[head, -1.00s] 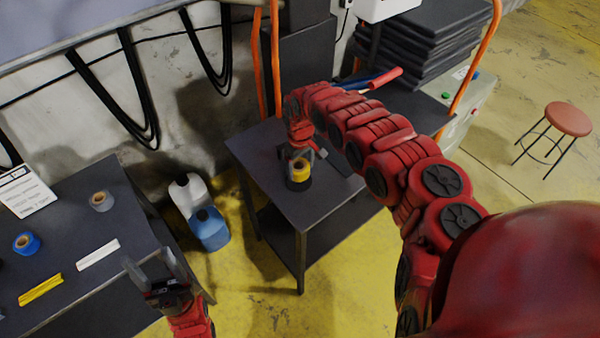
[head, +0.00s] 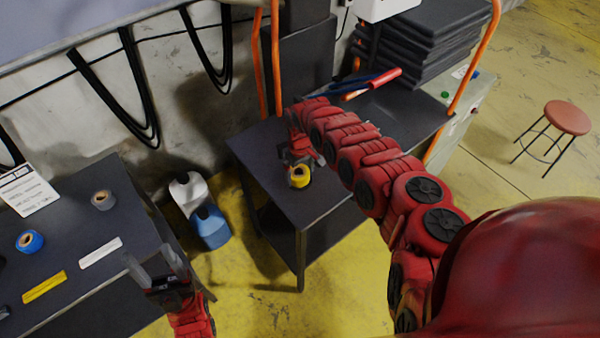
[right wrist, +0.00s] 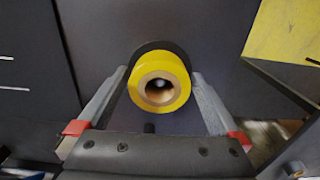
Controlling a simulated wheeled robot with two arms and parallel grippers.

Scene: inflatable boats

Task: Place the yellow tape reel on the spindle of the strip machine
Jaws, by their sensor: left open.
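The yellow tape reel (head: 299,177) is on the dark table. In the right wrist view the reel (right wrist: 181,73) faces me with its round core hole. A small grey tip, apparently the spindle (right wrist: 158,84), shows inside the hole. A black round part (right wrist: 150,47) of the machine lies behind the reel. My right gripper (right wrist: 159,76) has its fingers spread on both sides of the reel, seemingly apart from it. In the head view the right gripper (head: 298,158) is just behind the reel. My left gripper (head: 150,266) is open and empty by the left table.
Jugs (head: 210,227) stand between the tables. A red stool (head: 567,117) stands far right.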

